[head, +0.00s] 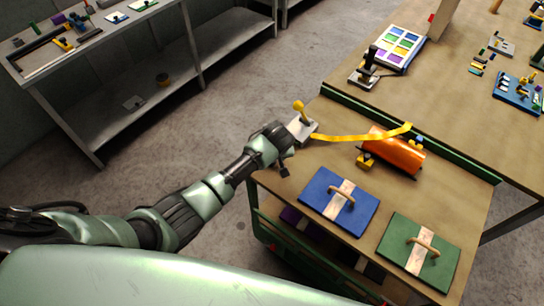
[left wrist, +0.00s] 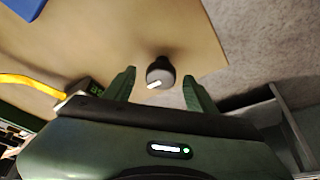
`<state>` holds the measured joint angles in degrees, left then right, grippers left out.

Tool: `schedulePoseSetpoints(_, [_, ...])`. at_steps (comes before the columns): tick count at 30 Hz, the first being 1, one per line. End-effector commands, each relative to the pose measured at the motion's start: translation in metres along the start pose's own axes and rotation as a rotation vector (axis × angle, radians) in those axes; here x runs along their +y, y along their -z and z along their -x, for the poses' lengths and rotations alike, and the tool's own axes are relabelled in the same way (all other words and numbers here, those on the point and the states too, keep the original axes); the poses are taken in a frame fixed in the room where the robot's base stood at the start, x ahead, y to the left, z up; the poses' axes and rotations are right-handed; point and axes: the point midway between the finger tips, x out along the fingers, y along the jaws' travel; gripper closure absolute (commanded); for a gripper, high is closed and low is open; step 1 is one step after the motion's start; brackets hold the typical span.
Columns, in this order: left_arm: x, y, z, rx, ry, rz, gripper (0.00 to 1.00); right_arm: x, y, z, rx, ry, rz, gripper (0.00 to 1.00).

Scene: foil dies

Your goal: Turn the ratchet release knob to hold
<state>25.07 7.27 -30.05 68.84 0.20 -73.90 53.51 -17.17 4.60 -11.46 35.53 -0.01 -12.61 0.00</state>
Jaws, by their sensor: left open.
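In the left wrist view the knob (left wrist: 160,73) is a dark round piece with a white pointer mark, standing on the tan bench top. The pointer slants toward the lower left. My left gripper (left wrist: 158,76) is open, with one green finger on each side of the knob and a visible gap to each. In the head view my left gripper (head: 281,150) is at the left edge of the bench, beside a pale ratchet block (head: 303,130) with a yellow-tipped lever (head: 299,107). I cannot make out the knob clearly there. My right gripper is not in view.
A yellow strap (head: 345,137) runs from the block to an orange cylinder (head: 396,152) on the bench. A blue lidded plate (head: 326,204) and a green one (head: 405,254) lie nearer. A green rail (head: 455,161) borders the back. A grey shelf (head: 225,45) stands behind left.

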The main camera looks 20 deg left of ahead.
Motion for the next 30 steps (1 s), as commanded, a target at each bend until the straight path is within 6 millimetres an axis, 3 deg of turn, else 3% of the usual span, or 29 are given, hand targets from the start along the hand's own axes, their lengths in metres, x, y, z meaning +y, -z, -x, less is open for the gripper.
schedulePoseSetpoints(7, [0.001, -0.001, 0.012, 0.001, -0.003, 0.000, 0.44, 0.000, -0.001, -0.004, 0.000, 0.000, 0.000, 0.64])
schedulePoseSetpoints(21, [0.001, 0.000, 0.074, 0.001, -0.001, 0.001, 0.44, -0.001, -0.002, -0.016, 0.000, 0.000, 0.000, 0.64])
schedulePoseSetpoints(30, [0.000, 0.000, 0.078, 0.000, 0.000, 0.000, 0.44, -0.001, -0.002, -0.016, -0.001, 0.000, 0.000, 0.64])
